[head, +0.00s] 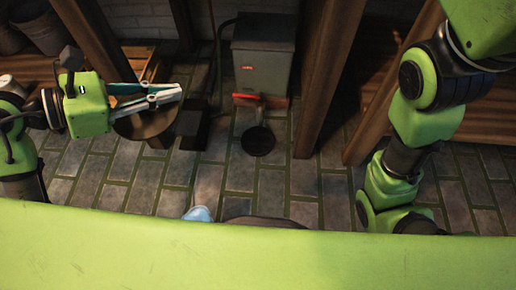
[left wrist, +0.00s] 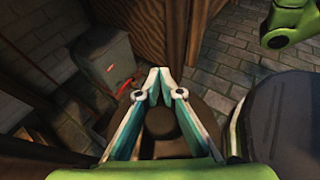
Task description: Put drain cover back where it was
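My left gripper (head: 181,92) points right in the head view, above a round brown wooden stool-like top (head: 148,122). In the left wrist view its fingertips (left wrist: 159,72) are together, with nothing visible gripped at the tips. A dark round shape (left wrist: 161,122) lies beyond the fingers there; I cannot tell whether it is a separate object. A black round disc (head: 258,140) lies flat on the floor in front of the grey box; I cannot tell whether it is the drain cover or the drain opening. My right arm hangs at the right; its gripper is hidden.
The grey metal box (head: 263,65) has a red part (head: 262,100) low at its front and also shows in the left wrist view (left wrist: 102,60). Wooden posts (head: 330,70) stand to its right. A pale blue object (head: 197,214) is near my body. Paved floor is clear centre right.

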